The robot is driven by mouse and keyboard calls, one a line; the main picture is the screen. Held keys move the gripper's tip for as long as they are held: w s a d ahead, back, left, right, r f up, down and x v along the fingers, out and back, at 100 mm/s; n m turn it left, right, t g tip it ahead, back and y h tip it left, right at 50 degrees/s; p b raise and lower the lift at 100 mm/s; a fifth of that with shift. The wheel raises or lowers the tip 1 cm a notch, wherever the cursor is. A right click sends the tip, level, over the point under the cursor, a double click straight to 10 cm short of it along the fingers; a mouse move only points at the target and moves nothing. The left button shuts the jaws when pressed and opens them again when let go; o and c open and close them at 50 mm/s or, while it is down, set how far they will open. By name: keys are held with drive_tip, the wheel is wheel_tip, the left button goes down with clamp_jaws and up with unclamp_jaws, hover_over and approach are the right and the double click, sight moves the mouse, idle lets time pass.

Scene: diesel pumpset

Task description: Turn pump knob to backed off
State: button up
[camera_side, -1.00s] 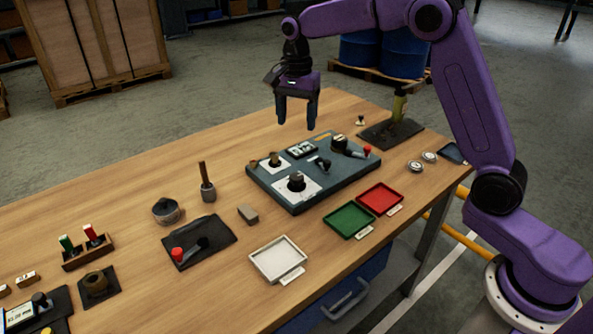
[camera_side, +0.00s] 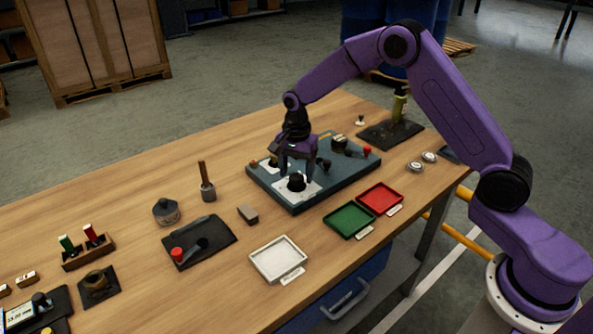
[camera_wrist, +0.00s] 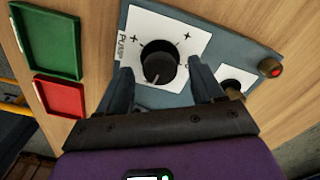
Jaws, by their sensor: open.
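The pump knob (camera_side: 296,183) is a black round knob on a white plate on the grey-blue panel (camera_side: 345,182). In the wrist view the knob (camera_wrist: 159,67) shows a pale pointer line toward the lower left, and the plate (camera_wrist: 190,22) carries plus marks and partly readable "PUMP" lettering. My gripper (camera_side: 298,176) is low over the panel, pointing down at the knob. In the wrist view my gripper (camera_wrist: 162,88) is open, with one finger on each side of the knob and visible gaps between them. I cannot tell how far down the fingers reach.
A second, smaller knob (camera_wrist: 232,86) and a red button (camera_wrist: 270,67) are on the panel beside the right finger. A green tray (camera_side: 349,221) and a red tray (camera_side: 380,198) lie in front of the panel. A white tray (camera_side: 260,268) lies nearer.

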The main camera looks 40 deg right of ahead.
drive_tip(key=shift+f, duration=0.1)
drive_tip(key=c, duration=1.1)
drive_tip(key=shift+o, duration=0.2)
drive_tip(key=shift+n, duration=0.3)
drive_tip(key=n, duration=1.4)
drive_tip(key=shift+n, duration=2.2)
